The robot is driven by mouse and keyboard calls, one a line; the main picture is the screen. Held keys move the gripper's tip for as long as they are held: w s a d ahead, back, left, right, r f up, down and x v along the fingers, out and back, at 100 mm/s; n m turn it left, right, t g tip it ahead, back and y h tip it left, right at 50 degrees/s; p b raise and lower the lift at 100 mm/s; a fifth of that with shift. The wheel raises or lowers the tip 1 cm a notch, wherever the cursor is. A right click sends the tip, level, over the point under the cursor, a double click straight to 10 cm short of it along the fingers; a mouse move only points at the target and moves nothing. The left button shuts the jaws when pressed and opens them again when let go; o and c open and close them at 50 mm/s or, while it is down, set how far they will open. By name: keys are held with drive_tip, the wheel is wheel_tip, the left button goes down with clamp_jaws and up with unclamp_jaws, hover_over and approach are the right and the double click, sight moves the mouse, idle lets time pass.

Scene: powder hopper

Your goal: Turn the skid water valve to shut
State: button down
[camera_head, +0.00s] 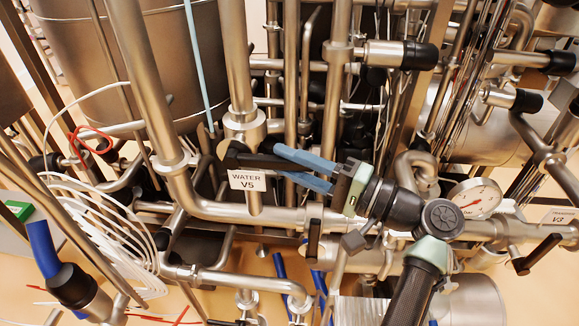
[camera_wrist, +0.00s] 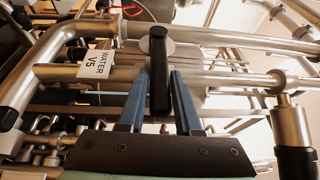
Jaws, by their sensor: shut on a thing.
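The water valve has a black lever handle (camera_head: 240,155) beside a white label reading WATER V5 (camera_head: 247,180), on a steel pipe left of the middle in the head view. My gripper (camera_head: 280,162) reaches in from the right with two blue fingers, one on each side of the handle. In the wrist view the black handle (camera_wrist: 158,85) stands upright between the blue fingers of my gripper (camera_wrist: 157,75), which are shut on it. The WATER V5 label (camera_wrist: 95,64) shows to its left there. The inside of the valve is hidden.
Steel pipes crowd close around the handle. A pressure gauge (camera_head: 475,199) sits to the right, with a V3 label (camera_head: 562,217) and another black lever (camera_head: 537,254) beyond it. A further black lever (camera_head: 313,240) stands below my gripper. White coiled tubing (camera_head: 105,230) hangs at left.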

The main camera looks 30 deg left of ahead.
drive_tip(key=shift+s+f+m, duration=0.1)
drive_tip(key=shift+f+m, duration=0.2)
drive_tip(key=shift+f, duration=0.6)
drive_tip(key=shift+b, duration=0.3)
drive_tip(key=c, duration=0.7)
unclamp_jaws()
drive_tip(key=shift+r, duration=0.15)
drive_tip(key=shift+w+d+f+b, duration=0.2)
drive_tip(key=shift+d+b, duration=0.65)
drive_tip(key=shift+d, duration=1.3)
drive_tip(key=shift+w+d+f+b, duration=0.15)
drive_tip(key=shift+d+b, duration=0.65)
drive_tip(key=shift+d, duration=1.4)
drive_tip(key=shift+w+d+f+b, duration=0.15)
drive_tip(key=shift+d+b, duration=0.7)
drive_tip(key=shift+d, duration=1.3)
drive_tip(key=shift+s+f, duration=0.1)
drive_tip(key=shift+s, duration=0.05)
